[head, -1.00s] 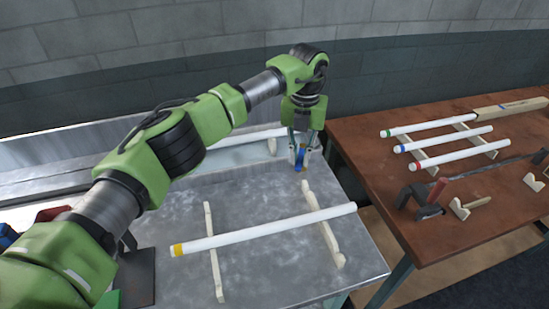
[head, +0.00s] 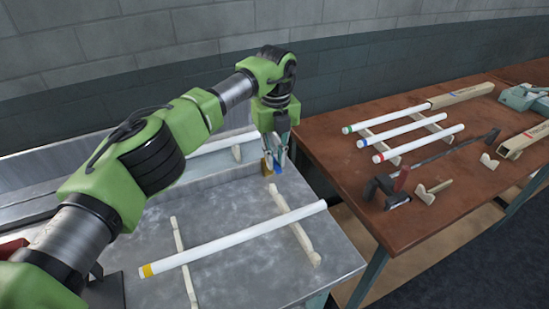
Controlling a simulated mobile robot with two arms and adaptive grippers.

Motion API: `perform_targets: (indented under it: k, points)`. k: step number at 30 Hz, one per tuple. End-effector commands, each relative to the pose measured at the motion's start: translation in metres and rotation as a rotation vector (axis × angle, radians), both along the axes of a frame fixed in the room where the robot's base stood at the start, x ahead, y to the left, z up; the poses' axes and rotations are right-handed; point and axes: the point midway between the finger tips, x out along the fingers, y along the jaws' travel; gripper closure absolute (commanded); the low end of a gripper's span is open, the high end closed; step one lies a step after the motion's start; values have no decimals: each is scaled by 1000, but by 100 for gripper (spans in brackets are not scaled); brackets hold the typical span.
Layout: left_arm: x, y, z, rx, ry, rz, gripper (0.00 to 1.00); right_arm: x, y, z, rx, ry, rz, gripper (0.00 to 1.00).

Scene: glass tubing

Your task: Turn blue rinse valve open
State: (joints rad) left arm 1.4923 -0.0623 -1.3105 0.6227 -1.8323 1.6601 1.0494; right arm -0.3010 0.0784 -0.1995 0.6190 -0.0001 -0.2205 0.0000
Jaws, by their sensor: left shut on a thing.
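My left gripper (head: 273,160) points down over the back right part of the grey metal bench (head: 230,205). It is shut on the blue rinse valve (head: 278,168), which shows as a small blue part between and below the fingers. A small yellow-brown part (head: 266,165) shows right beside it on the left. The fingers hide much of the valve, so I cannot tell how far its handle is turned. My right gripper is not in view.
A yellow-ended white tube (head: 235,240) lies across two wooden rests in front. Another white tube (head: 222,143) lies behind my arm. The brown table (head: 335,150) at right holds tubes with green, blue and red ends, a red-handled clamp (head: 400,182) and cardboard boxes.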

Motion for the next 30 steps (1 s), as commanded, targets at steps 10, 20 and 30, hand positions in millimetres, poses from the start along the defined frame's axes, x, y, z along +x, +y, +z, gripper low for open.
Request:
perform_targets:
  k: [10,20,30]
  points:
    - [1,0,1,0,-4,-1,71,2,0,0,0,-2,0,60]
    - [1,0,2,0,-2,-2,71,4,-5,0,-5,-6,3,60]
    - [2,0,58,0,-8,-2,71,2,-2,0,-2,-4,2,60]
